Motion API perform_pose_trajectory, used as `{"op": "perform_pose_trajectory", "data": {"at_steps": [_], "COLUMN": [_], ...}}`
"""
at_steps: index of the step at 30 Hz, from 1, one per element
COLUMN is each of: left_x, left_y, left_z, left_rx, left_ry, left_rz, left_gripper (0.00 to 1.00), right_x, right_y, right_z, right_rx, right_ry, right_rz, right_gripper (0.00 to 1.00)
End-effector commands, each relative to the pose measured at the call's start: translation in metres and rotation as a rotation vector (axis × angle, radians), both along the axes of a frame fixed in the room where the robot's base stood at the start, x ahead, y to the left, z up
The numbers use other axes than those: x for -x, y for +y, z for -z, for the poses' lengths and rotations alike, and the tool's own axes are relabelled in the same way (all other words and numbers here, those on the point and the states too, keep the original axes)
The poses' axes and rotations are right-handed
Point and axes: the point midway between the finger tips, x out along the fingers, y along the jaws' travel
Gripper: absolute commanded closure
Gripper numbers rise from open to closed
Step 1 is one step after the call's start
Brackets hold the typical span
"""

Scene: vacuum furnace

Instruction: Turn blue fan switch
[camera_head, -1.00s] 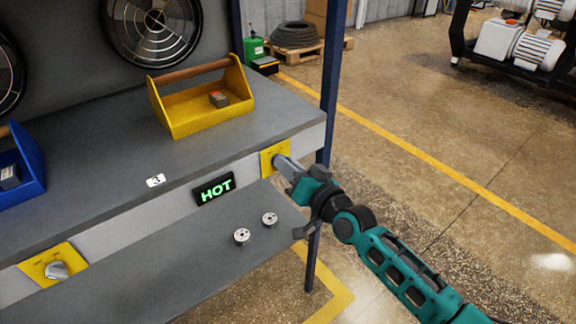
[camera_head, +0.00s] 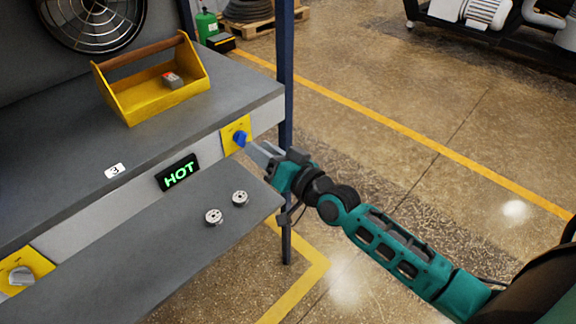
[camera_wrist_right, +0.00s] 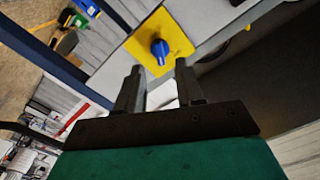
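The blue fan switch (camera_head: 239,138) is a blue knob on a yellow plate (camera_head: 229,134) on the front face of the workbench, near its right end. In the right wrist view the blue knob (camera_wrist_right: 160,48) stands just beyond the fingertips, roughly centred between them. My right gripper (camera_head: 258,152) points at the knob from the lower right; its fingers (camera_wrist_right: 158,75) are spread apart with nothing between them. A small gap shows between the fingertips and the knob. My left gripper is not in view.
A grey switch (camera_head: 20,275) on another yellow plate is at the lower left. A green HOT display (camera_head: 178,173) lies between them. Two small metal discs (camera_head: 214,216) (camera_head: 240,198) rest on the lower shelf (camera_head: 150,262). A yellow toolbox (camera_head: 135,108) stands on the bench. A blue post (camera_head: 286,100) rises right of the knob.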

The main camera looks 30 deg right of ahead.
Motion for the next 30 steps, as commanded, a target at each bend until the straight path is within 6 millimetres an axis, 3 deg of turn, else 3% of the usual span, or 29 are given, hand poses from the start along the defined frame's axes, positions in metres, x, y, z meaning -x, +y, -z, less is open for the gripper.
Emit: {"op": "perform_pose_trajectory", "data": {"at_steps": [6,12,19,30], "left_x": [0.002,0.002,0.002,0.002], "left_y": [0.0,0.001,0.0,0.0], "left_z": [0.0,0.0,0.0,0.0], "left_rx": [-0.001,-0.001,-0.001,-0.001], "left_ry": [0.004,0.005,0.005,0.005], "left_rz": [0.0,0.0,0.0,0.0], "left_gripper": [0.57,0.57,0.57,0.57], "right_x": [0.043,0.07,0.082,0.082], "right_y": [-0.015,-0.025,-0.03,-0.03], "right_z": [0.001,0.001,0.0,0.0], "right_rx": [0.003,0.002,0.001,0.0], "right_ry": [0.003,0.003,0.0,0.0], "right_rz": [-0.001,-0.001,-0.001,0.0], "right_gripper": [0.63,0.63,0.63,0.63]}}
